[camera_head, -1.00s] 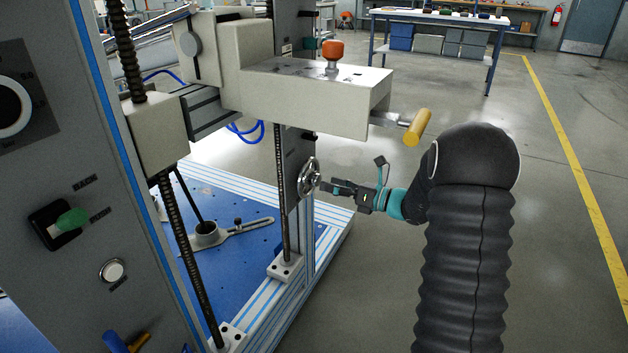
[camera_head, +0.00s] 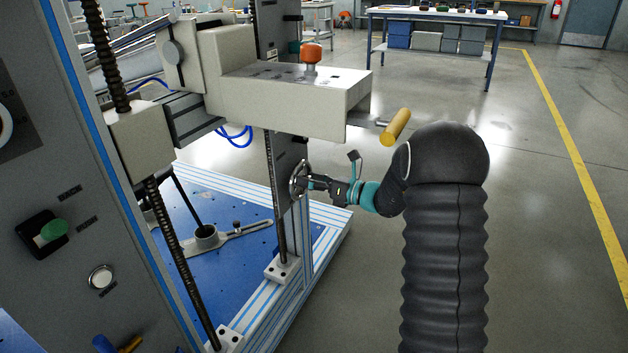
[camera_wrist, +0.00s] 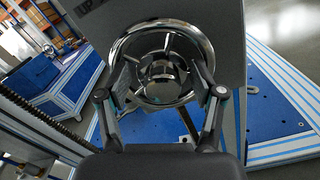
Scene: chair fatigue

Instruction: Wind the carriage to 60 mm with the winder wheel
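The winder wheel (camera_head: 298,178) is a small chrome handwheel on the grey upright below the carriage. My gripper (camera_head: 308,182) is at its front face in the head view. In the wrist view the wheel (camera_wrist: 158,62) faces me, its spokes and hub in the middle. My gripper (camera_wrist: 160,75) is open, one finger at each side of the lower rim; whether they touch it I cannot tell. The off-white carriage (camera_head: 275,108) has an orange knob (camera_head: 311,53) on top and a yellow handle (camera_head: 396,127) at its right end. No millimetre scale is readable.
A blue base plate (camera_head: 200,275) with a metal clamp arm (camera_head: 235,238) lies below. A dark threaded rod (camera_head: 178,255) and a grey control panel (camera_head: 60,290) stand at left. The floor to the right is open.

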